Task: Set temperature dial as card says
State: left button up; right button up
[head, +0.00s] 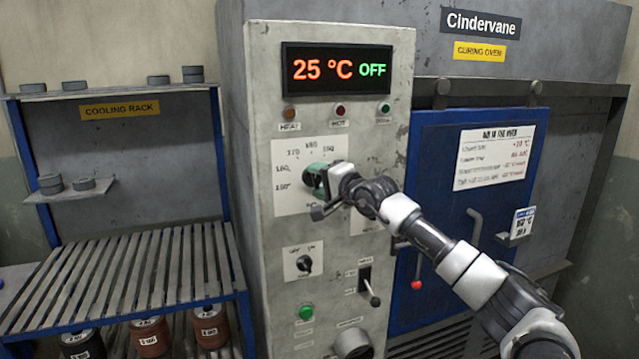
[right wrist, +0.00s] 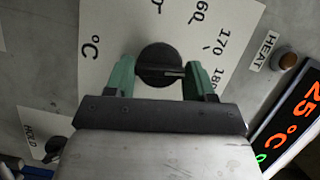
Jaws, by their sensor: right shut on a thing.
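The temperature dial is a round black knob on a white scale plate (head: 290,205) on the oven's control panel. In the head view my right gripper (head: 318,180) covers most of it. In the right wrist view the dial (right wrist: 160,68) sits between the green fingers of my right gripper (right wrist: 160,80), which is shut on it. Its pointer bar lies toward the right finger, near the 170 and 180 marks. The display (head: 337,69) reads 25 °C and OFF. A white card (head: 494,157) on the blue oven door has small print, mostly too blurred to read. My left gripper is not in view.
Below the dial are a small rotary switch (head: 304,263), a lever (head: 370,285) and a green button (head: 306,312). The blue door (head: 425,135) with its handle is to the right. A slatted cooling rack (head: 120,270) stands left.

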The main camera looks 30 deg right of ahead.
jog(key=shift+r+n+g+h, duration=0.1)
jog(key=shift+n+g+h, duration=0.3)
jog(key=shift+n, duration=0.8)
jog(key=shift+r+n+g, duration=0.1)
jog(key=shift+n+g, duration=0.4)
jog(key=shift+n, duration=0.5)
jog(key=n+h, duration=0.1)
jog(key=n, duration=0.1)
jog(key=n+g+h+p, duration=0.1)
jog(key=n+h, duration=0.1)
jog(key=shift+a, duration=0.2)
jog(key=shift+n, duration=0.3)
jog(key=o, duration=0.9)
